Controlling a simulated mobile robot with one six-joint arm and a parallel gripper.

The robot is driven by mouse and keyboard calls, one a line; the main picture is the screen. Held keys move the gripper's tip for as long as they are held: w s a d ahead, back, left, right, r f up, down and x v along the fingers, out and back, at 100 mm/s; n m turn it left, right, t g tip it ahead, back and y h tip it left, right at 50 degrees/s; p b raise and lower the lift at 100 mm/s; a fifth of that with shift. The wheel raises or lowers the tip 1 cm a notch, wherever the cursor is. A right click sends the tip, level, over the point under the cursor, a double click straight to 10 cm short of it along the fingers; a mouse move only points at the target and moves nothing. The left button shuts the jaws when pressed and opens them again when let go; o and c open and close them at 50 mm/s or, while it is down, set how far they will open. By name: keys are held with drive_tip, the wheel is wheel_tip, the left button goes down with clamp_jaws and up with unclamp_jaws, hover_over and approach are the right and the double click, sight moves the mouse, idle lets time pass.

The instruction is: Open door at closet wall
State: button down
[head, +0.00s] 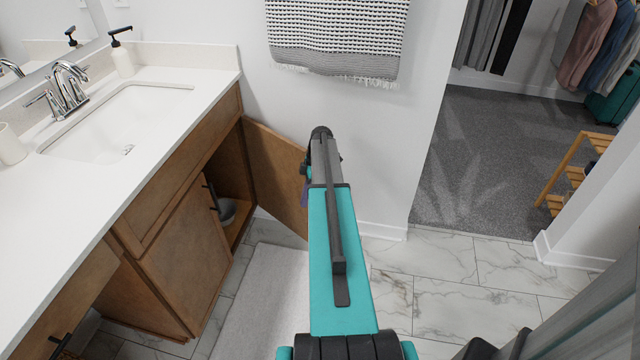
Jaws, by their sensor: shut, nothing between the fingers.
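A doorway in the wall (430,130) at right opens onto a grey-carpeted closet (500,150); no door leaf shows across it. A slanted grey panel (590,325) at the lower right edge is cut off by the frame. A dark piece (515,345) lies beside its edge; I cannot tell whether this is a door with its handle. My teal arm reaches forward in the middle, in front of the white wall and an open brown cabinet door (277,175). My gripper's fingers are hidden beyond the arm's far end.
At left stands a vanity with a white counter (200,85), sink (115,120) and brown cabinet (180,250). A towel (335,35) hangs above my arm. A wooden rack (575,170) and hanging clothes (585,40) are in the closet. Marble floor (460,300) is clear at right.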

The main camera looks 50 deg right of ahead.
drive_tip(key=s+a+f+m+g, duration=0.1)
drive_tip(key=s+a+f, duration=0.1)
drive_tip(key=a+f, duration=0.5)
drive_tip(key=s+a+f+m+g, duration=0.1)
drive_tip(key=a+f+m, duration=0.1)
drive_tip(key=a, duration=1)
drive_tip(key=s+a+f+m+g, duration=0.1)
drive_tip(key=s+a+f, duration=0.1)
drive_tip(key=a+f, duration=0.5)
drive_tip(key=s+a+f+m+g+h, duration=0.1)
drive_tip(key=s+a+f+m+h, duration=0.1)
drive_tip(key=s+a, duration=0.8)
drive_tip(key=s+a+f+m+g+h, duration=0.1)
drive_tip(key=s+a+f+m+h, duration=0.1)
drive_tip(key=s+a, duration=0.8)
drive_tip(key=shift+a+f+m+g, duration=0.3)
drive_tip(key=shift+a+m, duration=0.25)
drive_tip(key=shift+m, duration=0.15)
drive_tip(key=shift+s, duration=0.2)
